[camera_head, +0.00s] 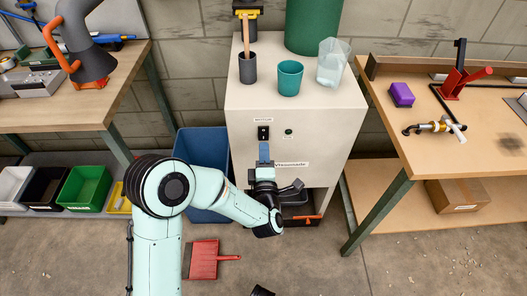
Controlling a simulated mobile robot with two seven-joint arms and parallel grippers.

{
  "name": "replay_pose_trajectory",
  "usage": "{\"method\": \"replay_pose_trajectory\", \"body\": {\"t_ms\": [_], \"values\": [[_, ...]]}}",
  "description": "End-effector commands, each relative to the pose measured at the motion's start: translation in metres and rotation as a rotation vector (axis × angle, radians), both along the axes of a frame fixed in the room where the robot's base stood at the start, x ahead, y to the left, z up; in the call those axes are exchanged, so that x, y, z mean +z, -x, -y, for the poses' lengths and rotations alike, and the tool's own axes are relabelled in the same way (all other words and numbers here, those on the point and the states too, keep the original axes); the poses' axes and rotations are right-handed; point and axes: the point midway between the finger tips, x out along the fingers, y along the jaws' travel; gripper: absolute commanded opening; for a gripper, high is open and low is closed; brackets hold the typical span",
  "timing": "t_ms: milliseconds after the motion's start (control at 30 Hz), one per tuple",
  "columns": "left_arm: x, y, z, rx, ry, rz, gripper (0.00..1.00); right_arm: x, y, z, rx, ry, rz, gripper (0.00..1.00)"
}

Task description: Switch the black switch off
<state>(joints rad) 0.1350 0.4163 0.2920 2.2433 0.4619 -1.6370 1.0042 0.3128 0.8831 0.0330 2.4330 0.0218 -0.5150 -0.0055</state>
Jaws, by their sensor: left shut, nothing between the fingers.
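The black switch (263,133) is on the front of a white cabinet (315,125), under a small label and left of a small round dark green button (288,132). My left arm comes up from the bottom. My left gripper (264,150) is shut and empty, with its blue fingers pointing up just below the switch. I cannot tell whether the fingertips touch it. The switch's position is too small to read. My right gripper is not clearly in view.
On the cabinet stand a dark cup (247,70), a teal cup (289,80) and a clear jug (332,62). A blue bin (200,147) stands left of the cabinet. Workbenches (445,155) flank both sides. A red dustpan (203,261) lies on the floor.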

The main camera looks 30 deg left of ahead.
Motion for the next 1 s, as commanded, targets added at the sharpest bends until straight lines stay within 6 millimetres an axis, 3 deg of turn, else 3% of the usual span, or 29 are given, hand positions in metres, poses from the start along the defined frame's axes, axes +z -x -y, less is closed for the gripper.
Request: {"method": "replay_pose_trajectory", "body": {"t_ms": [200, 400, 1000], "values": [[0.007, 0.043, 0.029, -0.008, 0.0, 0.0, 0.0, 0.002, 0.001, -0.002, 0.005, -0.004, -0.004, 0.43], [0.01, 0.066, 0.042, -0.005, 0.002, 0.002, 0.0, 0.002, 0.002, -0.002, 0.004, -0.004, -0.004, 0.43], [0.011, 0.072, 0.044, -0.002, 0.0, 0.001, 0.0, 0.002, 0.001, -0.002, 0.003, -0.003, -0.003, 0.43]]}}
